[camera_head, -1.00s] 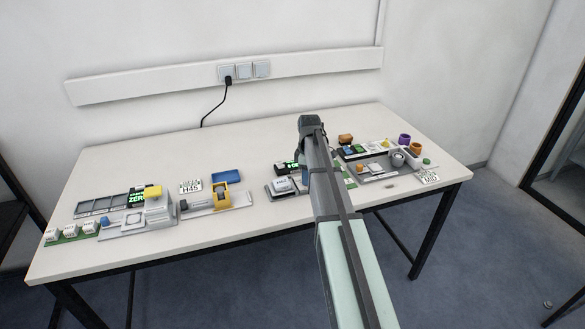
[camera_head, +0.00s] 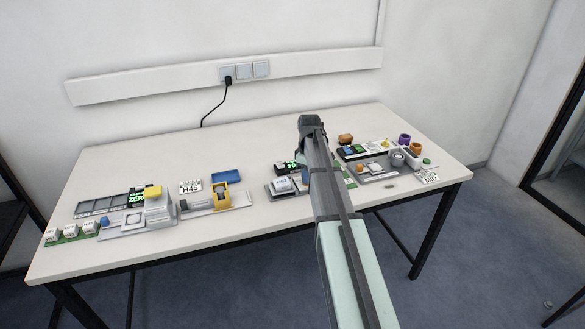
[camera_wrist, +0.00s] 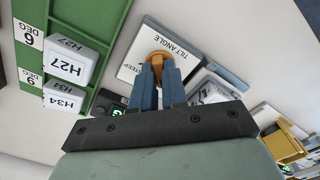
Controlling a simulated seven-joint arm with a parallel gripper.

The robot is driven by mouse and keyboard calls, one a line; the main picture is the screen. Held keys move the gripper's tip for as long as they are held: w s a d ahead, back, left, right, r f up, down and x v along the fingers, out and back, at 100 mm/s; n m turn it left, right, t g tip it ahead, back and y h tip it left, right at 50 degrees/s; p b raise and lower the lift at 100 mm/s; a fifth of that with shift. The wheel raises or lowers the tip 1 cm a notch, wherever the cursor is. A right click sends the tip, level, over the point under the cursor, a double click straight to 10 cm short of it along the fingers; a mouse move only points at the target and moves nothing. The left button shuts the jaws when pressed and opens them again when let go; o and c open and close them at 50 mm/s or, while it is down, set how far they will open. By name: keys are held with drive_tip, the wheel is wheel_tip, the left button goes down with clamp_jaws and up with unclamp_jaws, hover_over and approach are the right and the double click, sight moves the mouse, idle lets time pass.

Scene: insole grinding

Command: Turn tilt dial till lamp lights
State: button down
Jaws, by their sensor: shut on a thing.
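The orange tilt dial (camera_wrist: 157,57) sits on a white panel (camera_wrist: 135,66) printed "TILT ANGLE" and "STEEP" in the wrist view. The blue fingers of my gripper (camera_wrist: 158,68) are shut on the dial from both sides. In the head view my own arm hides the dial and my fingertips. A small black display with green characters (camera_head: 289,167) stands just left of my arm; its reading is too small to make out. It is partly hidden beside my fingers in the wrist view (camera_wrist: 116,112). I cannot make out a lamp for certain.
A green rack (camera_wrist: 75,30) with white blocks marked H27 (camera_wrist: 69,62) and H34 (camera_wrist: 63,97) lies close beside the panel. A grey fixture with a white block (camera_head: 284,186) is left of my arm. A yellow-and-blue device (camera_head: 222,193) stands farther left. The back middle of the table is clear.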

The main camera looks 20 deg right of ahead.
drive_tip(key=m, duration=0.8)
drive_tip(key=c, duration=1.3)
unclamp_jaws()
drive_tip(key=shift+r, duration=3.55)
